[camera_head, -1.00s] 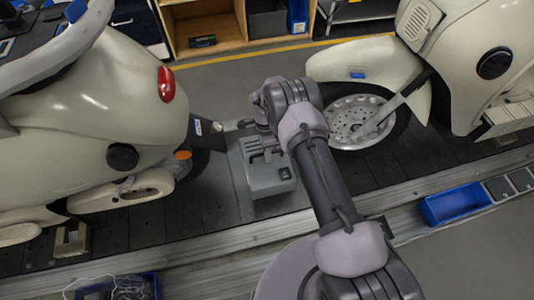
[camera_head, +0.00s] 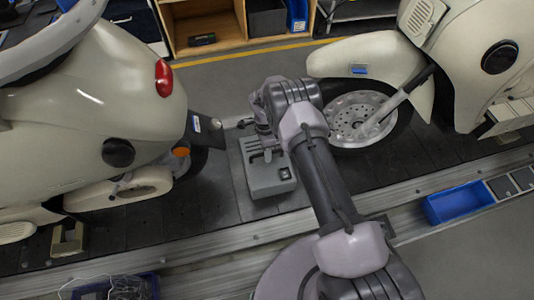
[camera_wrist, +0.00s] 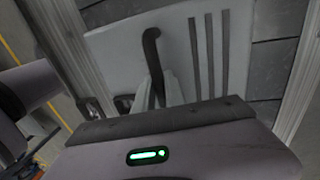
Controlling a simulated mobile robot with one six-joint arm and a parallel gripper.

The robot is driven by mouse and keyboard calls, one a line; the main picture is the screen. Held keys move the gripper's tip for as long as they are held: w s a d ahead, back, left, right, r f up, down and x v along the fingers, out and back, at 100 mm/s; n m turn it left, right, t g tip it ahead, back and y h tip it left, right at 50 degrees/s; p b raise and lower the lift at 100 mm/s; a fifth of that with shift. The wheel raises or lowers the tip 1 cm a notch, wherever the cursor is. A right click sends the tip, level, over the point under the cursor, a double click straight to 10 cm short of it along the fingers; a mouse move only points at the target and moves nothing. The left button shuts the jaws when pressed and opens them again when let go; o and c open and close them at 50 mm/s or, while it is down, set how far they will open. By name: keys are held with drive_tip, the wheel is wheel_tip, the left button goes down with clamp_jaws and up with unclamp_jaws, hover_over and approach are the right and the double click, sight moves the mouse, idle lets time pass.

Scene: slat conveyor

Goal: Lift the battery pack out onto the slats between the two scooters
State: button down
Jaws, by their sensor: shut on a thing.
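The grey battery pack (camera_head: 268,180) is a boxy case between the two scooters, low over or on the dark slats; I cannot tell if it touches them. In the wrist view its pale top (camera_wrist: 120,55) has dark grooves and a dark curved handle (camera_wrist: 152,55). My gripper (camera_head: 264,128) is at the pack's far end, shut on its handle; in the wrist view the fingers (camera_wrist: 158,92) are at the handle's lower part. The cream left scooter (camera_head: 80,110) and right scooter (camera_head: 440,70) stand on the slats (camera_head: 215,200).
A metal rail (camera_head: 200,248) edges the conveyor in front. A blue bin (camera_head: 459,204) is at the right on that edge. A wooden shelf (camera_head: 225,30) stands behind, past a yellow floor line. The right scooter's front wheel (camera_head: 365,120) is close to my arm.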

drive_tip(key=shift+f, duration=0.55)
drive_tip(key=c, duration=1.3)
unclamp_jaws()
drive_tip(key=w+r+p, duration=0.1)
drive_tip(key=r+p, duration=0.1)
drive_tip(key=r, duration=0.3)
drive_tip(key=w+r+p, duration=0.1)
drive_tip(key=r+p, duration=0.1)
drive_tip(key=r, duration=0.4)
drive_tip(key=w+r+p, duration=0.1)
drive_tip(key=r+p, duration=0.1)
drive_tip(key=r, duration=0.4)
drive_tip(key=shift+w+a+r, duration=0.1)
drive_tip(key=shift+w+a, duration=0.1)
drive_tip(key=shift+a, duration=0.1)
